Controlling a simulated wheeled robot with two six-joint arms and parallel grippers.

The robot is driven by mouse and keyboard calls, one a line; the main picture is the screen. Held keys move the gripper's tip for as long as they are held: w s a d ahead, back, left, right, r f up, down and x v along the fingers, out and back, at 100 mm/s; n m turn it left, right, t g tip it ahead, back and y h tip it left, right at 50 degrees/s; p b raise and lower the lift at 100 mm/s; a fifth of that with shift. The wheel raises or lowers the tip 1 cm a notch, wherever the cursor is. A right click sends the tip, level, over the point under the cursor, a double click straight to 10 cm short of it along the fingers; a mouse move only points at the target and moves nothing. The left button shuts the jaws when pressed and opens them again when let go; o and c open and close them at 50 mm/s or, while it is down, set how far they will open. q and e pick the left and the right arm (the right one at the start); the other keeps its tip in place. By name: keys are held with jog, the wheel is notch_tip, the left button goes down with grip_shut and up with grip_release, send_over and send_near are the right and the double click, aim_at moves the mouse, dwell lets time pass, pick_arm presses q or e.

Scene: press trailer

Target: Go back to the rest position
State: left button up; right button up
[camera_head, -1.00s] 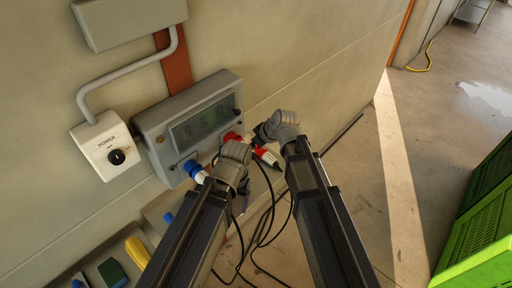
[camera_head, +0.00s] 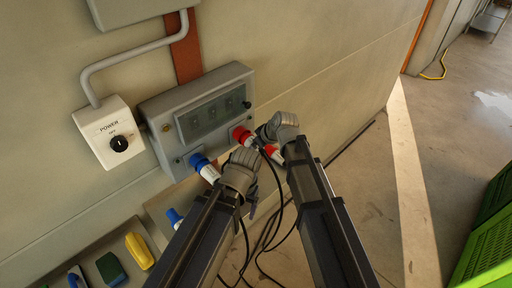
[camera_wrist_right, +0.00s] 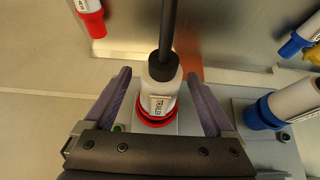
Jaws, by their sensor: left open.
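A grey socket box (camera_head: 208,110) with dark windows hangs on the wall in the head view. A blue-and-white plug (camera_head: 204,167) sits at its lower side, and a red plug (camera_head: 241,136) at its right end. My left gripper (camera_head: 246,160) is open just right of the blue plug; its fingertips are partly hidden. My right gripper (camera_head: 268,132) is by the red plug. In the right wrist view its fingers (camera_wrist_right: 160,100) stand apart on either side of a white plug with a red collar (camera_wrist_right: 157,104), labelled TRAILER, with gaps visible.
A second red-and-white plug (camera_head: 272,153) is close below my right gripper. Black cables (camera_head: 262,245) hang down to the floor. A power switch box (camera_head: 110,132) is on the wall at left. Green crates (camera_head: 490,240) stand at right, with open floor between.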

grip_shut()
dwell(0.5)
